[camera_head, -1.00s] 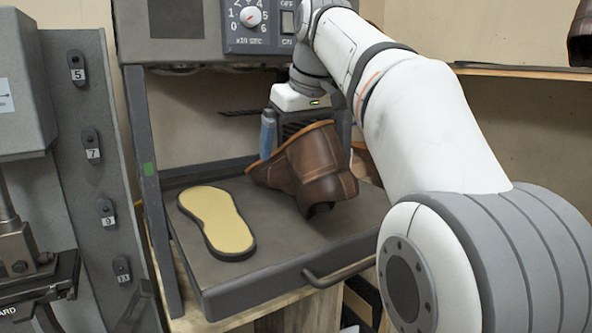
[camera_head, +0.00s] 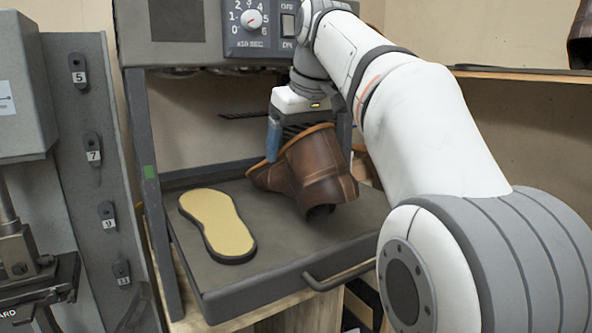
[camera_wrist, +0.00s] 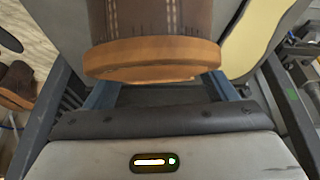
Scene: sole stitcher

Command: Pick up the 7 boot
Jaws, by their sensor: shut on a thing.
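A brown leather boot (camera_head: 318,172) with an orange-tan rim is held by my gripper (camera_head: 290,140) over the grey tray (camera_head: 285,255). It is tilted, its toe pointing left and its heel end toward the camera. In the wrist view the boot (camera_wrist: 155,20) fills the upper middle, between the two blue fingers of my gripper (camera_wrist: 158,95). The boot's size number does not show. I cannot tell whether the boot touches the tray.
A sole with a yellow top and dark edge (camera_head: 218,222) lies on the tray's left. A panel with numbered hooks (camera_head: 90,150) stands at left. Another boot (camera_head: 580,38) sits on the shelf (camera_head: 520,72) at upper right. The tray has a front handle (camera_head: 340,275).

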